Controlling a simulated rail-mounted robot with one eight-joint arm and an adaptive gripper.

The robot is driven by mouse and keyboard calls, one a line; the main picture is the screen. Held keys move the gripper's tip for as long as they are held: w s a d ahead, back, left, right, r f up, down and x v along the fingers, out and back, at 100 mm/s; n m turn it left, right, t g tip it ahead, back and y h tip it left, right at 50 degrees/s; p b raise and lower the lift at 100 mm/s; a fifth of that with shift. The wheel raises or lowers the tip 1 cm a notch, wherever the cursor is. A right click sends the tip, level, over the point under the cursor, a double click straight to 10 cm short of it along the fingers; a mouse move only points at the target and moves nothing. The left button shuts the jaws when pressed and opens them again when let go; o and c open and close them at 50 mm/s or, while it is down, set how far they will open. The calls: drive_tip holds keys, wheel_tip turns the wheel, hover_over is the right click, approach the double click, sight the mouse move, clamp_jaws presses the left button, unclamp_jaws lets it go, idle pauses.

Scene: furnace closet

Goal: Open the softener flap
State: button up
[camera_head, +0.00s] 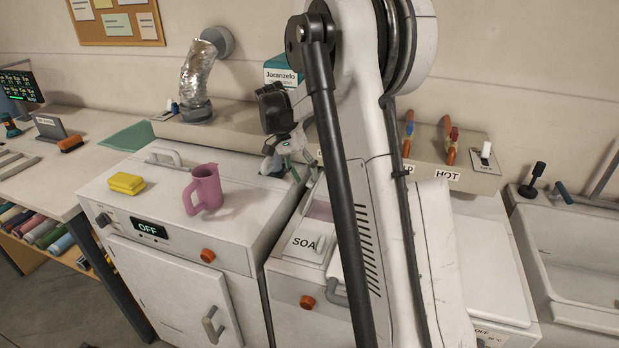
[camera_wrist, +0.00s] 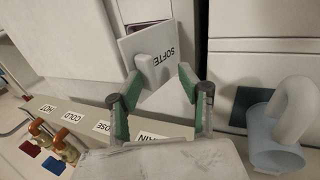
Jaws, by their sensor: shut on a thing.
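The softener flap (camera_wrist: 137,45) is a white panel with lettering reading "SOFTE" in the wrist view. It stands tilted, and a dark purple opening shows along its far edge. Its pale raised handle (camera_wrist: 150,70) sits between the green-padded fingertips of my gripper (camera_wrist: 158,74), which is shut on it. In the head view my gripper (camera_head: 291,163) is at the back of the washer top, partly hidden by my arm. I cannot make out the softener flap there. The soap flap (camera_head: 305,246) lies in front, with a pinkish opening (camera_head: 320,211) behind it.
A pink mug (camera_head: 205,188) and yellow sponge (camera_head: 126,183) stand on the left machine (camera_head: 240,225). A teal-and-white box (camera_head: 283,72) is behind my gripper. A pale blue mug (camera_wrist: 272,135) is at right in the wrist view.

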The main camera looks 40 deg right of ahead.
drive_tip(key=shift+w+a+r+p, duration=0.3)
drive_tip(key=shift+w+a+r, duration=0.3)
drive_tip(key=shift+w, duration=0.2)
drive_tip(key=shift+w+a+r+p, duration=0.3)
drive_tip(key=shift+w+a+r, duration=0.2)
drive_tip(key=shift+w+r, duration=0.3)
drive_tip(key=shift+w+a+r+p, duration=0.3)
drive_tip(key=shift+w+a+r, duration=0.3)
drive_tip(key=shift+w, duration=0.2)
drive_tip(key=w+a+r+p, duration=0.1)
drive_tip(key=w+a+r, duration=0.2)
drive_tip(key=w, duration=0.1)
drive_tip(key=shift+w+r+p, duration=0.25)
drive_tip(key=shift+r+p, duration=0.05)
drive_tip(key=shift+p, duration=0.1)
drive_tip(key=v, duration=1.2)
